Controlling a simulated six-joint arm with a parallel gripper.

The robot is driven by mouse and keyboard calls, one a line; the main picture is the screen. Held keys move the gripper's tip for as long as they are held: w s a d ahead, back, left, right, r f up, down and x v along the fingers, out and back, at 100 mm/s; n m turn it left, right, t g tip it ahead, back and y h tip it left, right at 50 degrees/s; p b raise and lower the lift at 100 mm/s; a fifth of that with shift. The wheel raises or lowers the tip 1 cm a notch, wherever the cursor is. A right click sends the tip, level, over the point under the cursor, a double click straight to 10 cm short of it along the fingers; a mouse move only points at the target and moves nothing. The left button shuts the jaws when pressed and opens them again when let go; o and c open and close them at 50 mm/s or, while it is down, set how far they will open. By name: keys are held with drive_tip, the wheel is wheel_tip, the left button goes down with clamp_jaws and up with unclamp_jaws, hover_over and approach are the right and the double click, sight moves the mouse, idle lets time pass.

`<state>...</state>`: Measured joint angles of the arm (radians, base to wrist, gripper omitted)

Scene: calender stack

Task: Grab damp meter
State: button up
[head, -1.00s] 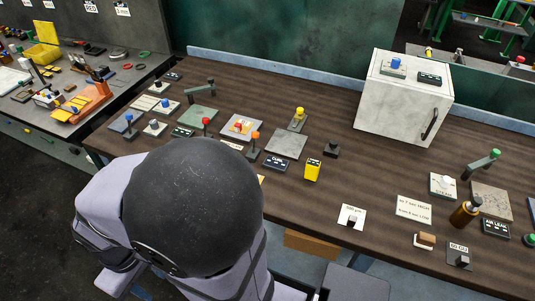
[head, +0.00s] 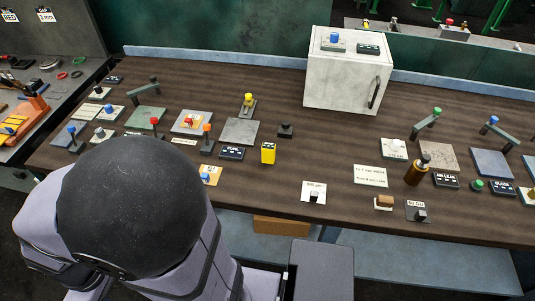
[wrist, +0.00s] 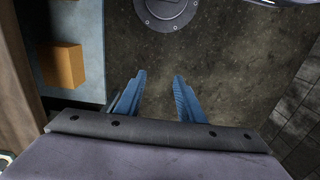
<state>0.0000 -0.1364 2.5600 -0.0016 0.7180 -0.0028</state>
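A small upright yellow device with a dark top (head: 268,153), which looks like the damp meter, stands on the brown bench in the head view. It is right of a small dark labelled block and in front of a grey square plate. My gripper (wrist: 159,76) shows in the wrist view with its two blue fingers apart and nothing between them. It points down at the dark floor, away from the bench top. The meter is not in the wrist view. My gripper is hidden in the head view, where my arm fills the lower left.
The brown bench (head: 325,150) holds several knobs, levers and plates left of the meter. A white cabinet (head: 343,75) stands behind it to the right. A brown bottle (head: 418,170) stands farther right. An orange-brown box (wrist: 62,65) is at left in the wrist view.

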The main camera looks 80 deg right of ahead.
idle(0.3)
drive_tip(key=o, duration=0.5)
drive_tip(key=shift+c, duration=0.2)
